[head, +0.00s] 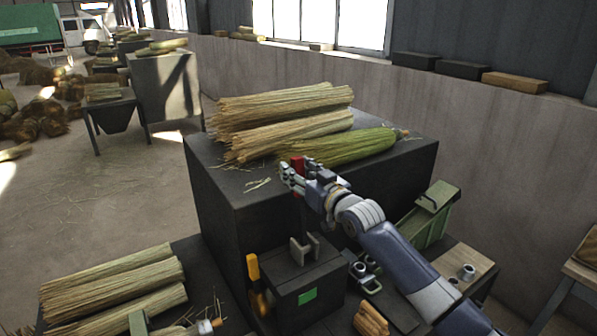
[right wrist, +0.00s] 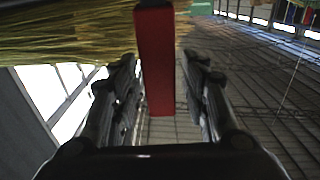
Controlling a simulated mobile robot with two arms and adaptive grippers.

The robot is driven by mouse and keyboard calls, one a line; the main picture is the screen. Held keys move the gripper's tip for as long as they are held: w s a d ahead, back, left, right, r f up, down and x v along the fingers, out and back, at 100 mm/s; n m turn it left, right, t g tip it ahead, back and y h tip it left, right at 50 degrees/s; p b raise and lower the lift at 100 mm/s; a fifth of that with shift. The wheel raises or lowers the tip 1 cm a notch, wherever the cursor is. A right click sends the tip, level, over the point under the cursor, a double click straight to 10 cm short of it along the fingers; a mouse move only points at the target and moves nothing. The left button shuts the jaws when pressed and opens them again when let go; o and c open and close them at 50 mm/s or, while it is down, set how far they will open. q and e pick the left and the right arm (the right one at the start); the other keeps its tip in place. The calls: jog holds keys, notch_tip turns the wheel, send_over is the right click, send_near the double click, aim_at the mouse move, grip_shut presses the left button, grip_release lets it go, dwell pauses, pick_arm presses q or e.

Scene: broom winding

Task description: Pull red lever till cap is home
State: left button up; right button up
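The red lever shows as a red upright bar (right wrist: 155,60) in the right wrist view. In the head view, a small red part (head: 297,163) shows at my right gripper, in front of the black block. My right gripper (head: 291,172) reaches up from the lower right. In the right wrist view its two fingers (right wrist: 160,62) stand on either side of the red bar, with a visible gap at the right finger, so it looks open around the bar. The lever's lower mount is hidden. I cannot make out the cap.
Straw bundles (head: 285,112) lie on the large black block (head: 240,205). Below stands a dark box with a green square (head: 307,297) and a metal bracket (head: 304,248). A yellow handle (head: 253,267) is left of it. A green holder (head: 432,212) stands right. More straw (head: 110,285) lies lower left.

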grip_shut()
jog(key=shift+s+d+f, duration=0.1)
jog(key=s+d+f+t+y+b, duration=0.2)
jog(key=s+d+t+y+b, duration=0.2)
jog(key=s+d+b, duration=0.4)
jog(key=shift+s+f+t+b, duration=0.25)
jog(key=shift+s+t+b, duration=0.95)
jog(key=shift+b, duration=2.2)
jog(key=shift+s+g, duration=0.4)
jog(key=shift+o, duration=1.4)
grip_release()
